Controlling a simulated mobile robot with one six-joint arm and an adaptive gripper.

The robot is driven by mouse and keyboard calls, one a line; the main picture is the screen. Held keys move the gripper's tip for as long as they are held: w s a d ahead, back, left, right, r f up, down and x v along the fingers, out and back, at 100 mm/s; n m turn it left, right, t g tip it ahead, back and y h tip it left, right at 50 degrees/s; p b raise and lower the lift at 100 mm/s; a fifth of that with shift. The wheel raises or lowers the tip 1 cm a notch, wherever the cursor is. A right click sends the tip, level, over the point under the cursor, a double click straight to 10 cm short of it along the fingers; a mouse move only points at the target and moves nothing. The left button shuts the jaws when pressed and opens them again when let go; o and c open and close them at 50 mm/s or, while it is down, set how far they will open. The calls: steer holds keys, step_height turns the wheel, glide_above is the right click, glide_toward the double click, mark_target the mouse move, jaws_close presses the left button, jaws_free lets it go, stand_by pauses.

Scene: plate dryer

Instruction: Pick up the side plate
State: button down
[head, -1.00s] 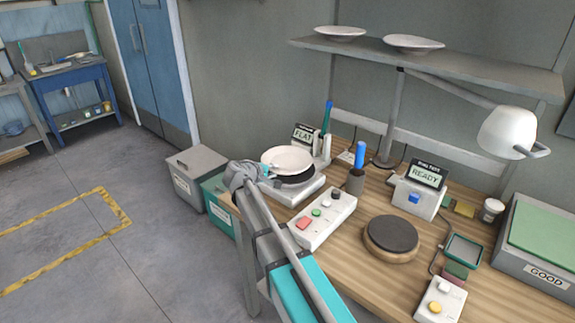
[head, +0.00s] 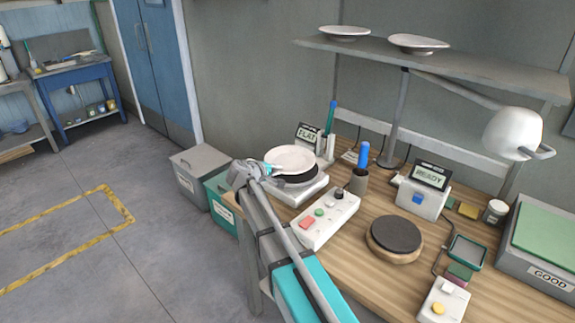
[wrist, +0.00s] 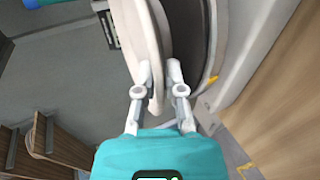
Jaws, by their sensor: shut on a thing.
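The side plate (head: 293,158) is white and round. In the head view it is tilted slightly over a dark round disc (head: 301,177) on a white device, with a narrow gap between them. My gripper (head: 268,170) is at the plate's left edge, shut on its rim. In the wrist view the plate (wrist: 137,38) shows nearly edge-on, and its rim lies between the two fingertips of my gripper (wrist: 159,78). The dark disc is beside it there, apart from the plate.
A display reading FLAT (head: 309,135) stands just behind the plate. A cup with a blue-handled tool (head: 358,181) and a button panel (head: 327,219) are close by on the right. Two white plates lie on the shelf (head: 480,66) above. Bins (head: 198,178) stand left of the bench.

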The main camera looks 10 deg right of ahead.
steer(key=shift+r, duration=0.15)
step_height(320, 180, up, 3)
steer(key=p, duration=0.3)
steer(key=s+a+r+p, duration=0.2)
steer(key=s+r+p, duration=0.7)
steer(key=s, duration=0.4)
steer(key=shift+s+a+r+p, duration=0.2)
steer(key=shift+s+r+p, duration=0.2)
steer(key=shift+p, duration=0.1)
stand_by(0.7)
